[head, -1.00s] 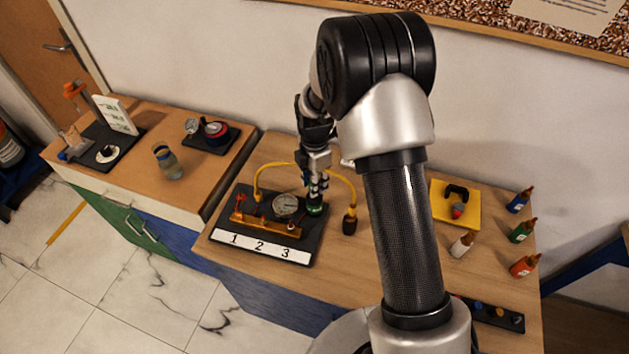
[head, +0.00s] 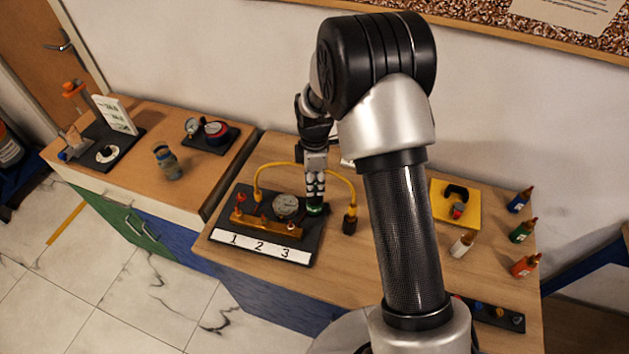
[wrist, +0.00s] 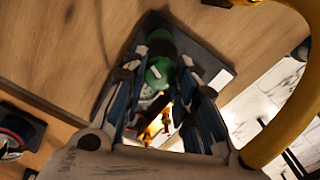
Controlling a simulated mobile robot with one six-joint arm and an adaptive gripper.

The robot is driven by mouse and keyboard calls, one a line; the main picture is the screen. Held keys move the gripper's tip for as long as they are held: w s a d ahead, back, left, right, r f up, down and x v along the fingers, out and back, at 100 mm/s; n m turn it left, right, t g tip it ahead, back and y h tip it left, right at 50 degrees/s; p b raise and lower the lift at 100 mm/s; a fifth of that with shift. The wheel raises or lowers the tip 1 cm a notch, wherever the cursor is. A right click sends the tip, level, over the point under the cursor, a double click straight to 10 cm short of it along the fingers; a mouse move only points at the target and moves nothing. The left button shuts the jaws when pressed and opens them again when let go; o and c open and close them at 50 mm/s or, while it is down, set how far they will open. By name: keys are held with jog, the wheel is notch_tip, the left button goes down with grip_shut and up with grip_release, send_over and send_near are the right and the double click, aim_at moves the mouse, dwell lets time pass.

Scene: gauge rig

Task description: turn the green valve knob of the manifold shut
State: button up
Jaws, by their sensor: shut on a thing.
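The manifold (head: 270,227) is a brass bar with red taps and a round gauge (head: 287,205) on a dark base plate, with a strip marked 1, 2, 3 (head: 262,246) along its front. The green valve knob (head: 315,210) is at the right end of the manifold, mostly covered by my gripper in the head view. My gripper (head: 315,201) points down and is shut on the knob from above. In the wrist view the green knob (wrist: 160,72) shows between the two fingers of my gripper (wrist: 172,88).
A yellow hose (head: 318,168) arches behind and beside my gripper to a dark fitting (head: 349,224). A yellow plate (head: 456,203) and several small bottles stand to the right. A jar (head: 167,163) and a gauge device (head: 213,131) stand on the left cabinet.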

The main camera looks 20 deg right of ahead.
aim_at(315, 184)
jog(key=m, duration=0.6)
jog(key=shift+m, duration=0.3)
jog(key=m, duration=0.6)
jog(key=shift+m, duration=0.4)
jog(key=o, duration=1.1)
jog(key=shift+r, duration=0.1)
notch_tip(315, 184, up, 12)
jog(key=shift+f, duration=0.1)
